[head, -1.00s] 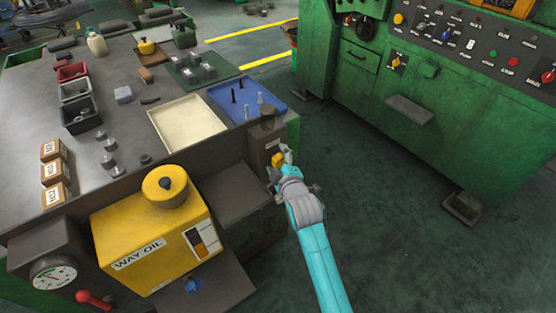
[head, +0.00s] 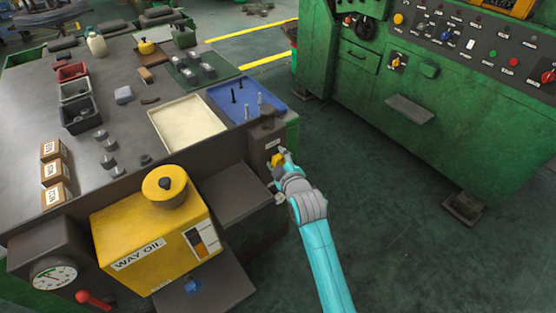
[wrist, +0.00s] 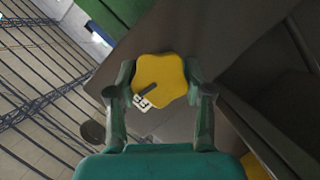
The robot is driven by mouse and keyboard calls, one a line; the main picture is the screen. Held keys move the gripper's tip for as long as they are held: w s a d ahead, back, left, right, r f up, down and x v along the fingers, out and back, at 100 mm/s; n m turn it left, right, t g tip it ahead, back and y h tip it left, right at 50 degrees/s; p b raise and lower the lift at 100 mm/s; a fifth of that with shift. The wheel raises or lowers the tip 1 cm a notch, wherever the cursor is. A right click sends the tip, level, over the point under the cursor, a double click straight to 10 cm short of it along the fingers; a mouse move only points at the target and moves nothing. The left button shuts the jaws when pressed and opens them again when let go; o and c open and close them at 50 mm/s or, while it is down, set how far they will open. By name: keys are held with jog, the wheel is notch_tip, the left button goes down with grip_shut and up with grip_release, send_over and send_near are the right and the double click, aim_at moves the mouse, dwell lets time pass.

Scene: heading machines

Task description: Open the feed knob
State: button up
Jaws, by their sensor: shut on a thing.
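The feed knob (wrist: 160,74) is yellow and lobed, with a dark pointer bar on its face. In the wrist view it sits between the two fingers of my gripper (wrist: 160,92), one finger against each side. In the head view the knob (head: 277,160) shows as a small yellow patch on the dark grey block at the bench's right corner. There my gripper (head: 284,160) reaches it from the right and partly hides it. A small white label with dark marks (wrist: 147,99) shows beside the knob in the wrist view.
A yellow way oil tank (head: 150,240) stands left of my arm, with a dark shelf (head: 235,192) between. A blue tray (head: 225,98) with pins lies behind the knob block. A green machine (head: 440,120) stands at right. The floor between is clear.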

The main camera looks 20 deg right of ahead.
jog(key=m+g+y, duration=0.1)
jog(key=m, duration=0.2)
jog(key=shift+d+y, duration=0.15)
jog(key=shift+y, duration=0.25)
jog(key=m+y, duration=0.1)
jog(key=m, duration=0.1)
jog(key=shift+m+g+y, duration=0.3)
jog(key=shift+m+g, duration=0.1)
jog(key=shift+d+m+g+y, duration=0.15)
jog(key=shift+m+g+y, duration=0.15)
jog(key=shift+m+y, duration=0.75)
jog(key=m+y, duration=0.1)
jog(key=m, duration=0.2)
jog(key=shift+y, duration=0.35)
jog(key=o, duration=1.2)
jog(key=shift+w, duration=0.1)
jog(key=shift+d, duration=0.1)
jog(key=v, duration=1.2)
jog(key=shift+r, duration=0.15)
